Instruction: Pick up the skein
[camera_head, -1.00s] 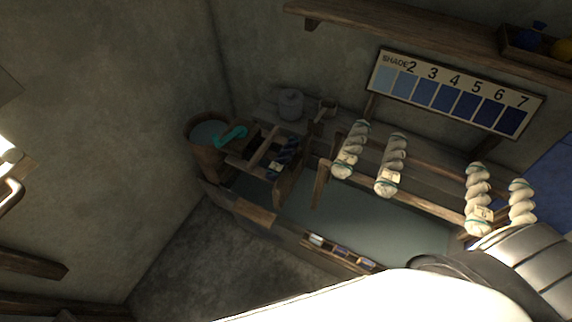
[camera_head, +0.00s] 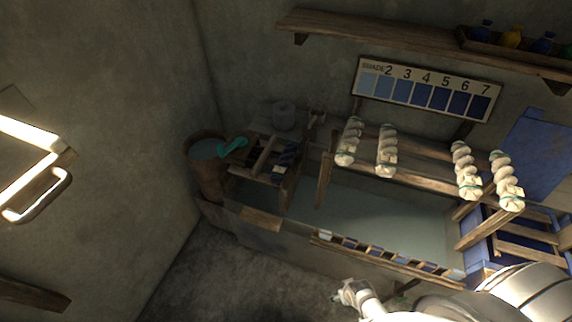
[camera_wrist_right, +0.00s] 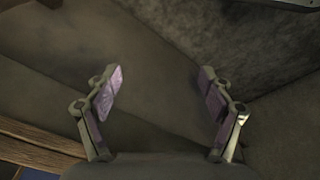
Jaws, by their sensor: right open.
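Several white twisted skeins hang from a wooden rack over the vat: two on the left (camera_head: 348,142) (camera_head: 387,150) and two on the right (camera_head: 466,170) (camera_head: 506,180). Each has a small tag or tie. A dark blue skein (camera_head: 285,158) lies at the small wooden frame on the left. My right gripper (camera_head: 345,291) is low in the head view, in front of the vat and apart from every skein. My left gripper is not in view.
The vat (camera_head: 262,219) has a row of blue sample cards (camera_head: 375,251) along its front edge. A bucket (camera_head: 206,165) with a teal item (camera_head: 233,145) stands at the left. A shade chart (camera_head: 424,90) and a shelf (camera_head: 400,38) are on the wall. Floor at the lower left is clear.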

